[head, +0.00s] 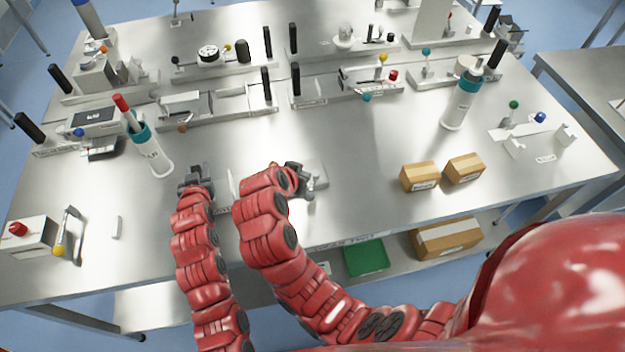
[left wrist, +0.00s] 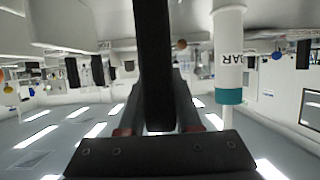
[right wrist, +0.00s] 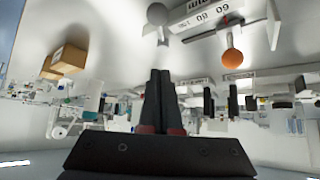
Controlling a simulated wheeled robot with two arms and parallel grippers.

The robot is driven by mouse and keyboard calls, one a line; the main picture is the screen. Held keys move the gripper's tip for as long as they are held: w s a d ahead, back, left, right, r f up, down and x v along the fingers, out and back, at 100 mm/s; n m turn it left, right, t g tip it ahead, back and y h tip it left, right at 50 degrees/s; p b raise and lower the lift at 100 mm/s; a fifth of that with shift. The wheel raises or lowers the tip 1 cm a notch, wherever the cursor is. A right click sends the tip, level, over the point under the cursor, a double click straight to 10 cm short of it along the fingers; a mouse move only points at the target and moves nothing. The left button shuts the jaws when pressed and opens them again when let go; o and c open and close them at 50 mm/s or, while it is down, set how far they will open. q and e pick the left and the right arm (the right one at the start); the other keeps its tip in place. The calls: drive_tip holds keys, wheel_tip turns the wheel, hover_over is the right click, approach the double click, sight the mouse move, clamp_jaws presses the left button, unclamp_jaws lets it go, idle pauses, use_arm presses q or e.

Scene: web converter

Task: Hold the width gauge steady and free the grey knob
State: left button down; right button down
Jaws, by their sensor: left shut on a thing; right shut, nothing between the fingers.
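The width gauge (head: 318,172) is a low pale metal device on the table, partly hidden behind my right arm. Its scale plate with numbers (right wrist: 203,14) shows at the top of the right wrist view. My left gripper (head: 196,178) is shut on a black upright bar (left wrist: 152,50), which seems to be the gauge's handle. The grey knob (right wrist: 157,14), a ball on a short stem, is beside the scale plate. My right gripper (right wrist: 160,75) is shut and empty, its tips near the knob with a gap in the picture. An orange ball (right wrist: 232,58) sits to the right.
A white bottle with a teal band (head: 150,150) stands close to my left gripper. Two cardboard boxes (head: 420,177) lie to the right. More fixtures with black handles (head: 296,78) line the back. The table between the gauge and the boxes is clear.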

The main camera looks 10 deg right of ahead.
use_arm(q)
drive_tip(key=shift+w, duration=0.1)
use_arm(e)
drive_tip(key=shift+w+f, duration=0.15)
drive_tip(key=shift+f, duration=0.05)
idle(0.8)
use_arm(q)
drive_tip(key=c, duration=0.5)
unclamp_jaws()
drive_tip(key=shift+w+a, duration=0.1)
drive_tip(key=shift+r, duration=0.15)
use_arm(e)
drive_tip(key=shift+a, duration=0.1)
use_arm(q)
drive_tip(key=v, duration=0.7)
drive_tip(key=shift+s+r, duration=0.1)
drive_tip(key=shift+s, duration=0.15)
